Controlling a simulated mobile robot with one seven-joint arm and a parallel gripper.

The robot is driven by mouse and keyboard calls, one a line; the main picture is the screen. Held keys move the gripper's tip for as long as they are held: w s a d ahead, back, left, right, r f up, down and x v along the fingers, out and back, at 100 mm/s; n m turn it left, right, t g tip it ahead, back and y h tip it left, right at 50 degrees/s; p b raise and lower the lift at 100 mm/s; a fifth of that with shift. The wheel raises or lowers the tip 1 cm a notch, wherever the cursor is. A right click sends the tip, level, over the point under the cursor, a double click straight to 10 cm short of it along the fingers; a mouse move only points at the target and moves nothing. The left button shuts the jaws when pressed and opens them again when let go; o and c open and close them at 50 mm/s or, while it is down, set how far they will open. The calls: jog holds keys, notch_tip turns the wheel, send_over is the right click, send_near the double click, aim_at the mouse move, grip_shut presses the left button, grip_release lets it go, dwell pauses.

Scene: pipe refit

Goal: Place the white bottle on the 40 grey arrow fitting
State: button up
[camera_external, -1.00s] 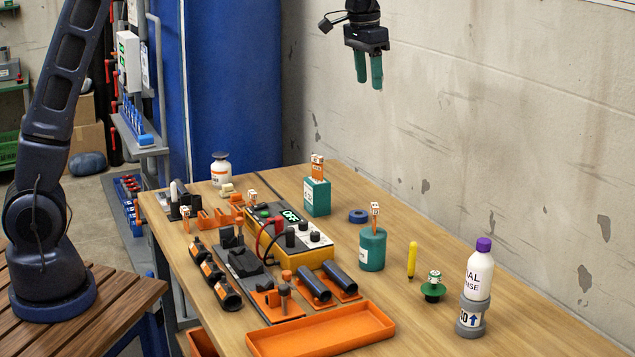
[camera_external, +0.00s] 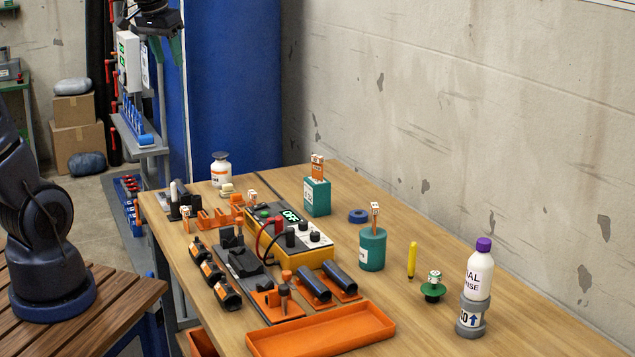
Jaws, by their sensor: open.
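The white bottle (camera_external: 480,273) with a purple cap stands upright on top of the grey arrow fitting (camera_external: 471,318) at the right front of the table. The fitting carries a white label with a blue arrow and a partly visible number. My gripper (camera_external: 160,50) is at the upper left, above and beyond the table's far left end, well away from the bottle. Its green fingers are apart and nothing shows between them.
An orange tray (camera_external: 322,333) lies at the front. A green flanged piece (camera_external: 433,288), a yellow marker (camera_external: 411,260) and a teal cylinder (camera_external: 372,250) stand left of the bottle. A yellow meter (camera_external: 290,240) sits mid-table. A second white bottle (camera_external: 220,170) stands far left.

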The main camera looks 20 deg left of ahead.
jog(key=s+a+f+n, duration=0.1)
jog(key=s+a+f, duration=0.2)
jog(key=s+a, duration=0.3)
jog(key=s+a+f+n+t, duration=0.1)
jog(key=s+a+f+n, duration=0.1)
jog(key=s+a+f, duration=0.2)
jog(key=s+a, duration=0.2)
jog(key=s, duration=0.1)
jog(key=shift+s+f+y, duration=0.15)
jog(key=shift+f+y, duration=0.15)
jog(key=shift+y, duration=0.1)
